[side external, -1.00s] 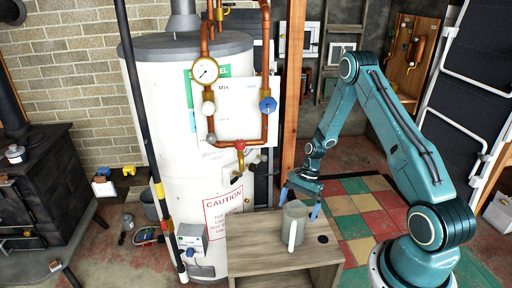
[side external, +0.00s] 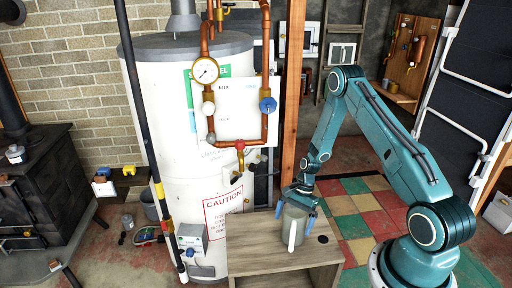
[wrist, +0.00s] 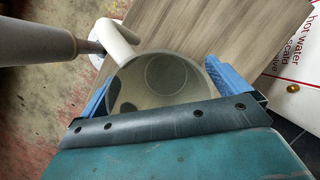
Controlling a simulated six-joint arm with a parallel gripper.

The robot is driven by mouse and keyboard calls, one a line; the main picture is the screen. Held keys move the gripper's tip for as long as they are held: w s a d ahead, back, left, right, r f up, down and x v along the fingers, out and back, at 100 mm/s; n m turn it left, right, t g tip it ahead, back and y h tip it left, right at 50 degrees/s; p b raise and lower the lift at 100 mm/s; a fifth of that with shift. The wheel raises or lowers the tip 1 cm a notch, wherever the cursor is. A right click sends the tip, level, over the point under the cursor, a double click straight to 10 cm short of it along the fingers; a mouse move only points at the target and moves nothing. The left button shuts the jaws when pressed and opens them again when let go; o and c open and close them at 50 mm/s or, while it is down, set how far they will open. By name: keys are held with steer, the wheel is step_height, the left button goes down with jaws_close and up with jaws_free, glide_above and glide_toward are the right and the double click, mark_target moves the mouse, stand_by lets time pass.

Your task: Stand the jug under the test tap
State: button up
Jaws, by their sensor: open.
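I cannot tell whether either finger touches the jug. The test tap (side external: 239,155), brass with a red top, hangs from copper pipes left of and above the jug.
A white water cylinder (side external: 165,130) with a caution sign stands behind and left of the stand. A wooden post (side external: 292,100) rises behind the jug. The stand's top is bare left of the jug, and has a dark round spot (side external: 323,239) at right.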

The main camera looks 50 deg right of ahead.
steer(key=c, duration=1.2)
steer(key=shift+r, duration=0.15)
step_height(320, 180, up, 20)
steer(key=shift+f, duration=0.1)
steer(key=shift+a, duration=0.1)
stand_by(0.6)
steer(key=shift+w+a+f+n+g+h, duration=0.4)
steer(key=shift+w+a+n+g+h, duration=0.4)
steer(key=shift+a+n, duration=2)
steer(key=shift+w+a+f+n+g+h, duration=0.35)
steer(key=shift+w+a+n+g+h, duration=0.35)
steer(key=shift+a+n, duration=2.05)
steer(key=shift+w+a+f+n+g+h, duration=0.4)
steer(key=shift+w+a+n+g+h, duration=0.4)
steer(key=shift+a+n, duration=1.95)
